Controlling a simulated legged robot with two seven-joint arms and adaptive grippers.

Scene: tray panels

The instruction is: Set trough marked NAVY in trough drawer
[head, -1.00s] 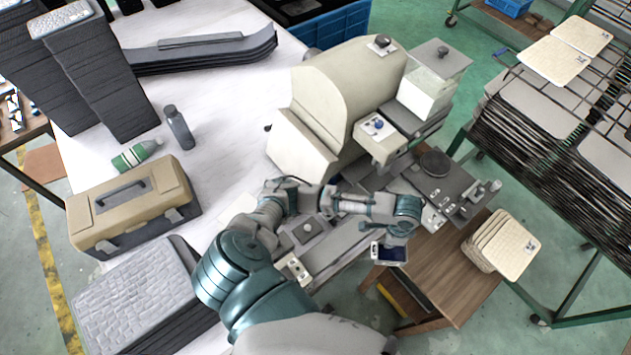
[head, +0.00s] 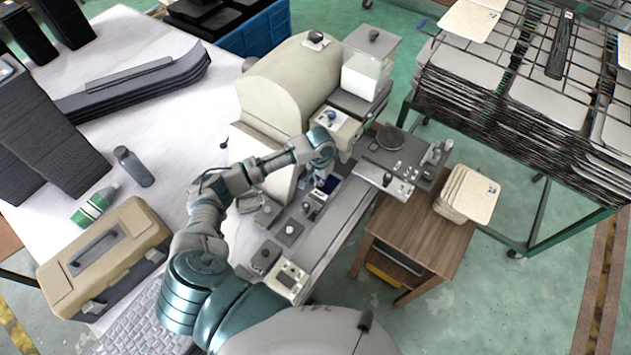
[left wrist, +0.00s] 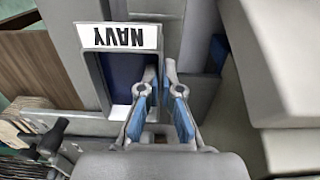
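The trough marked NAVY (head: 329,184) is a small grey tray with a dark blue inside, beside the beige machine in the head view. In the left wrist view its white NAVY label (left wrist: 118,37) reads upside down, and the dark blue inside (left wrist: 122,75) shows below it. My left gripper (left wrist: 160,72) is shut on the trough's right wall, one blue-padded finger on either side. In the head view my left gripper (head: 323,168) is largely hidden by the wrist. I cannot pick out the trough drawer for certain. My right gripper is not in view.
The beige machine (head: 278,85) stands close beside my left arm. A grey rail bed (head: 340,225) with small boxes runs below it. A wooden stand (head: 425,235) holds stacked cream panels (head: 468,195). A wire rack (head: 510,80) stands at right.

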